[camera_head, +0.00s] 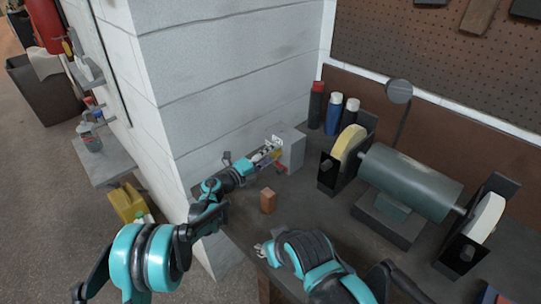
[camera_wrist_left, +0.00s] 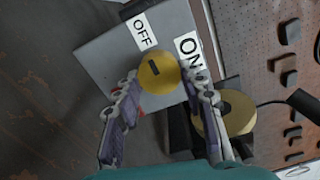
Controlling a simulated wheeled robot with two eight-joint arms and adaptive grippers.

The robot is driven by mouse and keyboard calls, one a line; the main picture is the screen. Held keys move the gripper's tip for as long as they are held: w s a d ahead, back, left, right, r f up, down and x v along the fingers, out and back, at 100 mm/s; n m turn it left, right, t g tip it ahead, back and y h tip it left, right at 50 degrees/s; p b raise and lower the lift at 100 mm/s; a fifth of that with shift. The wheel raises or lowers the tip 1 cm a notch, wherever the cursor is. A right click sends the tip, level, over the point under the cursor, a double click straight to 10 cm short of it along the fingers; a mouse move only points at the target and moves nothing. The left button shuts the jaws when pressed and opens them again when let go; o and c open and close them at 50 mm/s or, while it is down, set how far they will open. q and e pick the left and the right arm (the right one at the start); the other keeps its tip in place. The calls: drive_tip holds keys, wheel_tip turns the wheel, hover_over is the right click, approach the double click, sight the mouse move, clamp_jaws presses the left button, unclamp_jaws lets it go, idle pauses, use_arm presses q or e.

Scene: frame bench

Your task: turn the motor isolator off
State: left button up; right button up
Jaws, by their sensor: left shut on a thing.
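The motor isolator is a grey box (camera_head: 292,148) on the bench against the pale block wall. In the left wrist view its grey face (camera_wrist_left: 100,52) carries an OFF label (camera_wrist_left: 141,32) and an ON label (camera_wrist_left: 188,46). A round yellow knob (camera_wrist_left: 164,80) with a short dark mark sits below the labels; I cannot tell exactly which label the mark points at. My left gripper (camera_wrist_left: 160,73) has its fingertips on both sides of the knob and is shut on it; this gripper also shows in the head view (camera_head: 273,149). My right gripper (camera_head: 260,250) is low over the bench's front edge, apart from the isolator.
A bench grinder (camera_head: 415,182) with pale wheels fills the bench's right side. Several spray cans (camera_head: 332,113) stand behind the isolator. A small brown block (camera_head: 267,201) stands on the bench between my arms. A shelf (camera_head: 105,160) is on the wall's left side.

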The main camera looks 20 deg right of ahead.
use_arm(q)
drive_tip(key=o, duration=1.2)
drive_tip(key=shift+c, duration=0.2)
drive_tip(key=shift+a, duration=0.1)
drive_tip(key=v, duration=1.2)
